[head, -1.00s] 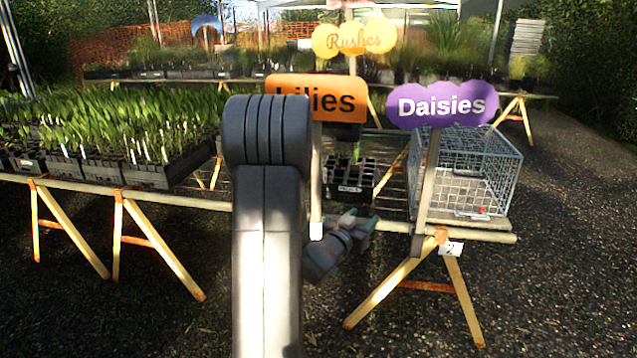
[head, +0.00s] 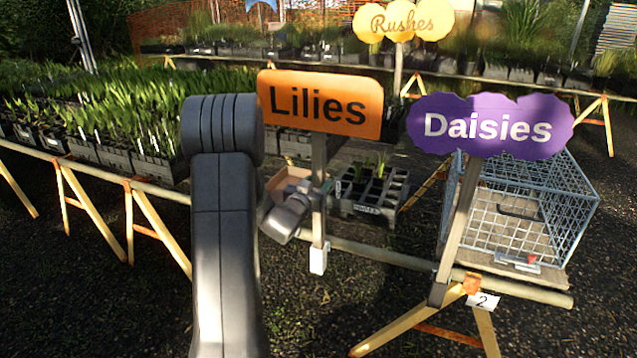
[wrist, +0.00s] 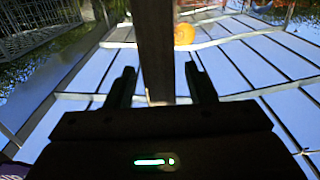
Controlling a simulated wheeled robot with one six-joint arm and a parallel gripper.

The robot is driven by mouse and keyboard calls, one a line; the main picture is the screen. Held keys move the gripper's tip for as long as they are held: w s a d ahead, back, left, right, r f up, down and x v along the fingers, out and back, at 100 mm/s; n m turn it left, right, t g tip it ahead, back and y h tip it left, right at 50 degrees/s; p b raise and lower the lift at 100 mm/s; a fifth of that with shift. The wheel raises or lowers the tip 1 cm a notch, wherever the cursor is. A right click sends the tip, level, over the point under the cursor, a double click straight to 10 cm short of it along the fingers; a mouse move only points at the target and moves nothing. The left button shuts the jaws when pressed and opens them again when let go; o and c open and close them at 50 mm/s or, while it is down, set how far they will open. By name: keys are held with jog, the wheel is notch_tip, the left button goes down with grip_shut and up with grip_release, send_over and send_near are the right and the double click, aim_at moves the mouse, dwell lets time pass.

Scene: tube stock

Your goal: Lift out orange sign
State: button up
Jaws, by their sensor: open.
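The orange Lilies sign (head: 319,104) stands upright on a grey-brown post with a white block (head: 318,259) at its foot, by the front rail of the stand. My gripper (head: 322,188) is at the middle of this post, below the sign board. In the wrist view my gripper (wrist: 160,70) is open, with a dark upright post (wrist: 157,45) between its two fingers. Gaps seem to show on both sides, so the fingers do not look closed on it. The sign board is not seen in the wrist view.
The purple Daisies sign (head: 490,126) and a wire cage (head: 530,215) stand to the right. A black cell tray (head: 375,190) and a brown box (head: 283,180) are behind the post. The yellow Rushes sign (head: 403,20) is farther back. Plant trays (head: 150,165) fill the left.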

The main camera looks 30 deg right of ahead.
aim_at(317, 144)
jog(key=c, duration=1)
jog(key=shift+d+r+p, duration=0.1)
jog(key=shift+r+p, duration=3.65)
jog(key=shift+r, duration=2.6)
jog(key=shift+c, duration=0.2)
